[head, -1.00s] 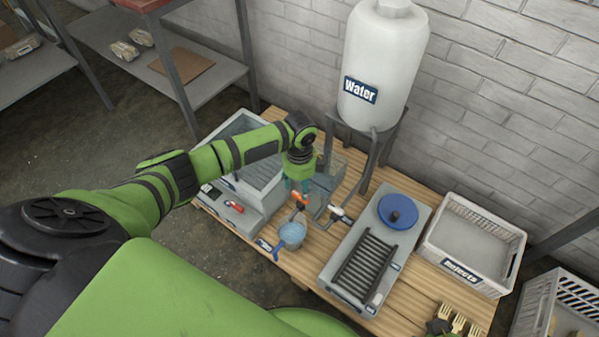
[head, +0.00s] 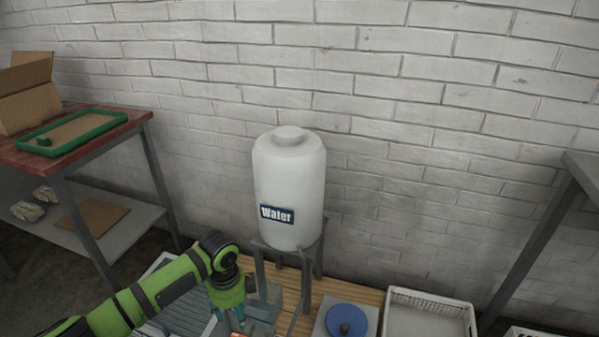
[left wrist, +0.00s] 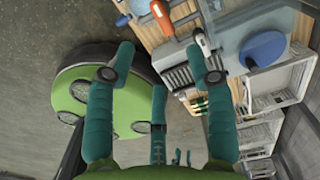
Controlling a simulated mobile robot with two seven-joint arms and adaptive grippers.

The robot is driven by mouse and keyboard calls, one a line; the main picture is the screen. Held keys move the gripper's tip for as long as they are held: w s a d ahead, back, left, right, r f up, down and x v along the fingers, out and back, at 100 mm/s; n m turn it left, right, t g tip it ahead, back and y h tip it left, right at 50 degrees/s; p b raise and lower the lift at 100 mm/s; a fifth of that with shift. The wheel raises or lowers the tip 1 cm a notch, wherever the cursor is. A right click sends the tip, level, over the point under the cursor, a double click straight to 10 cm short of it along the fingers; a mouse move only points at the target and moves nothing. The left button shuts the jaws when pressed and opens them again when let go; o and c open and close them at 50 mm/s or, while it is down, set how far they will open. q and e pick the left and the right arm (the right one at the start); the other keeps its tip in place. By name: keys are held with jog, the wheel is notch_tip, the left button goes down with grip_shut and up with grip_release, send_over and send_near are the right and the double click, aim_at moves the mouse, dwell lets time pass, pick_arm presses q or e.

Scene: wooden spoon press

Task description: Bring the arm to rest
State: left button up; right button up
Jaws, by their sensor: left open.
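My left gripper (head: 228,312) hangs at the end of the green arm in the lower left of the head view, left of the water tank's stand. Its fingertips run close to the bottom edge there. In the left wrist view the teal fingers of my left gripper (left wrist: 160,62) are spread apart with nothing between them. My right gripper cannot be made out in these views.
The white water tank (head: 290,190) stands on a grey frame beside my left arm. A blue disc (head: 347,320) and a white crate (head: 430,300) are to its right. A red-topped shelf (head: 135,118) stands at the left. The brick wall is behind.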

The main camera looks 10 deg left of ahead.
pick_arm(q)
jog(key=s+d+f+n+t+h, duration=0.2)
jog(key=s+d+f+n, duration=0.5)
jog(key=s+d, duration=0.35)
jog(key=s+a+f+n+p, duration=0.1)
jog(key=s+a+n+p, duration=0.2)
jog(key=s+p, duration=0.5)
jog(key=s+a+f+n+y+p, duration=0.1)
jog(key=s+a+n+p, duration=0.2)
jog(key=s+p, duration=0.6)
jog(key=s+a+f+n+g+y+p, duration=0.1)
jog(key=s+a+n+p, duration=0.2)
jog(key=s+p, duration=0.6)
jog(key=s+n, duration=0.1)
jog(key=s, duration=0.3)
jog(key=shift+f, duration=0.3)
pick_arm(e)
jog(key=s+d+f+g, duration=0.1)
jog(key=s, duration=0.8)
jog(key=s+d+f+g, duration=0.1)
jog(key=s+d, duration=0.1)
jog(key=s, duration=0.8)
jog(key=shift+f, duration=0.4)
pick_arm(q)
jog(key=shift+s, duration=0.1)
